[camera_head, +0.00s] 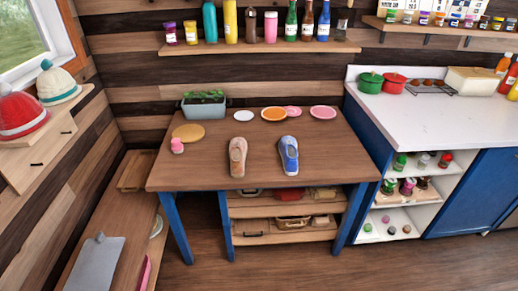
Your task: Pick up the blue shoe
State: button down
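The blue shoe (289,156) lies on top of the wooden table (210,175), close to its front edge and right of the middle. It has a whitish toe and rim, and its long side runs from back to front. A tan shoe (238,157) lies to its left, parallel to it, with a clear gap between them. Nothing covers the blue shoe. My gripper is not in view.
Behind the shoes are plates (275,114) and a planter (204,106); a pink item (177,146) stands at left. A bottle shelf (260,48) hangs above. A white counter (435,105) adjoins at right. A bench (115,240) stands left. Floor in front is clear.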

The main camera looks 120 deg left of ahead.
aim_at(287, 146)
jog(key=u, duration=3.55)
jog(key=i+l+u, duration=0.5)
jog(key=i, duration=0.7)
jog(key=i+l+u, duration=0.45)
jog(key=i+l, duration=0.65)
